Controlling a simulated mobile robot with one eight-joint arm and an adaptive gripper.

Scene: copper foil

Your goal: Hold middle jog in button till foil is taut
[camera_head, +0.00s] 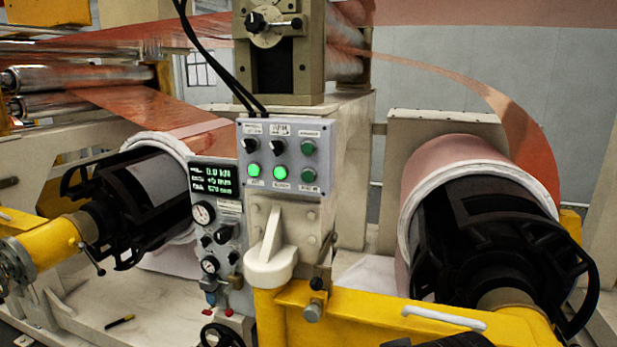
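A grey control box (243,192) stands at the centre. Its top row has two black knobs and a dark green button (308,149). Its lower row has a lit green button at left (253,170), a lit green middle button (280,173) and an unlit green button at right (308,175). The labels are too small to read surely. Copper foil (513,108) bows in a loose arc from the upper rollers to the right roll (449,153). More foil (150,105) slopes down to the left roll. My gripper is not in view.
A display (214,178) left of the box seems to read 0.0 kN on top. Gauges (203,214) and a handwheel (222,336) sit below it. Black chucks (150,195) hold both rolls. A pale cone-shaped fitting (272,255) and yellow arms (400,318) stand below the box.

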